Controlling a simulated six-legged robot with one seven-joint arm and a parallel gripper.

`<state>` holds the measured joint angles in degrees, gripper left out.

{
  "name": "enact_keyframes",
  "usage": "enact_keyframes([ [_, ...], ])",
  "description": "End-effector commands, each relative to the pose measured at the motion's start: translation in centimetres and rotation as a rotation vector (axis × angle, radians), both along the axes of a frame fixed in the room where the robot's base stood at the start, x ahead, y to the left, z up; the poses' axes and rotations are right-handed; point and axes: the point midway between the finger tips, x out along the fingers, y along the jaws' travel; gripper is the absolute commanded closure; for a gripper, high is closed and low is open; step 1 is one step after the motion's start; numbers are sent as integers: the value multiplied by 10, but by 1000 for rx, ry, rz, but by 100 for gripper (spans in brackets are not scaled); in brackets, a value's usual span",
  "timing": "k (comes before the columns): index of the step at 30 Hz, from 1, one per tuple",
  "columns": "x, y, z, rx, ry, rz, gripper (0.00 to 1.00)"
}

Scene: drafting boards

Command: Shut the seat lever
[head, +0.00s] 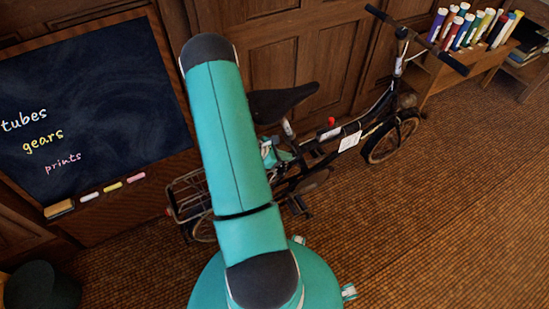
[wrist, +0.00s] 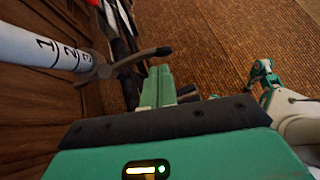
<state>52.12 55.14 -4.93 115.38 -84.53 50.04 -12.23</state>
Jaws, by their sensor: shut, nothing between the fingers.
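In the head view my gripper (head: 272,152) is beside the bicycle frame, below the black saddle (head: 282,102). The lever is not clear in that view, and my arm hides part of the bicycle.
The black bicycle (head: 378,118) stands along the wood-panelled wall, with its handlebar at the right and a rear rack (head: 187,197) at the left. A chalkboard (head: 90,110) stands at the left. A low shelf (head: 455,75) holds several coloured tubes. The carpet (head: 440,210) is clear at right.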

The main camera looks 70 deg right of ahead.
Motion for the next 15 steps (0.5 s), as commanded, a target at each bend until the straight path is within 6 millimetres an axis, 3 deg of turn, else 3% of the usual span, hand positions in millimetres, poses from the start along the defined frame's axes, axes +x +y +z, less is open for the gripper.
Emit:
enact_keyframes([
  [15, -7, -5, 3, 1, 1, 1, 100],
])
